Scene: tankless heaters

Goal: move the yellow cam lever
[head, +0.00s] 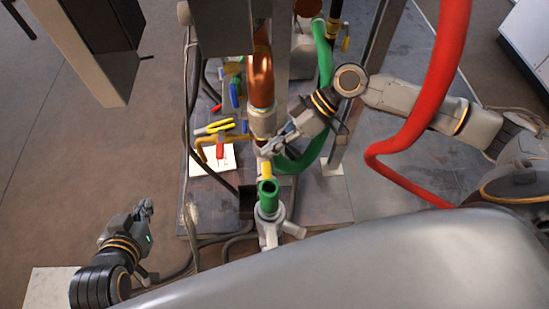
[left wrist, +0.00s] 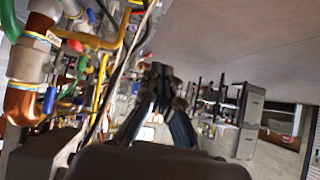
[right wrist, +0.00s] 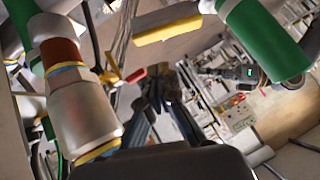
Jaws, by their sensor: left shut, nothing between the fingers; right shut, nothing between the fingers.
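A yellow lever-like bar (head: 265,170) stands just behind the green-topped fitting (head: 268,188) in the head view. It shows as a yellow bar (right wrist: 168,30) at the top of the right wrist view; I take it for the cam lever. My right gripper (head: 268,150) is shut and empty, just above the bar in the head picture; contact cannot be told. Its closed fingers (right wrist: 160,78) point below the bar in the right wrist view. My left gripper (head: 147,207) is shut and empty, over the floor at left, well away. Its fingers (left wrist: 158,75) touch nothing.
A copper pipe (head: 261,80) with a metal collar rises beside the right gripper. Yellow handles (head: 214,127) and a red handle (head: 220,151) are left of it. A green hose (head: 300,162) and a red hose (head: 410,130) run at right.

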